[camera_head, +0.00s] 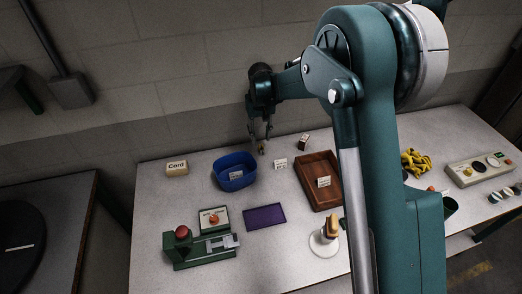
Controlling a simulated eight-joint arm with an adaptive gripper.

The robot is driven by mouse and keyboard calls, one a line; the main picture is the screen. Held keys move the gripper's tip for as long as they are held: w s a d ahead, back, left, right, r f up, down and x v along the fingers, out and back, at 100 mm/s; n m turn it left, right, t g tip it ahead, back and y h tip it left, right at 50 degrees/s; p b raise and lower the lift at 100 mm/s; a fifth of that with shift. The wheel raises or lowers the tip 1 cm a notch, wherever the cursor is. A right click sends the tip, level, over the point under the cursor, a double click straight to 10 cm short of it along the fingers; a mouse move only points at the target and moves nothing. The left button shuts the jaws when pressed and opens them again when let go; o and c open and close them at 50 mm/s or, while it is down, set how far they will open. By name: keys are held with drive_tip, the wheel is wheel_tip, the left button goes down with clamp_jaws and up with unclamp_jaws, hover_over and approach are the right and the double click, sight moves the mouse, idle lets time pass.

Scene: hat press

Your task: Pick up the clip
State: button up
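My gripper (261,136) hangs above the back of the table, behind the blue bin. Its two fingers point down and look apart, with a gap between them. A small yellowish thing (262,147) shows at or just below the fingertips; it may be the clip, but it is too small to name surely. I cannot tell whether the fingers touch it.
A blue bin (219,172), a brown wooden tray (334,160) and a small dark box (304,142) surround the gripper. A white label (279,163) stands nearby. A purple tray (264,217) and green press (200,254) are nearer. Yellow chain (416,161) lies right.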

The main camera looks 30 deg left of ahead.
sight(261, 146)
drive_tip(key=shift+f, duration=0.6)
drive_tip(key=shift+w+d+f, duration=0.1)
drive_tip(key=shift+f, duration=2.5)
drive_tip(key=c, duration=0.9)
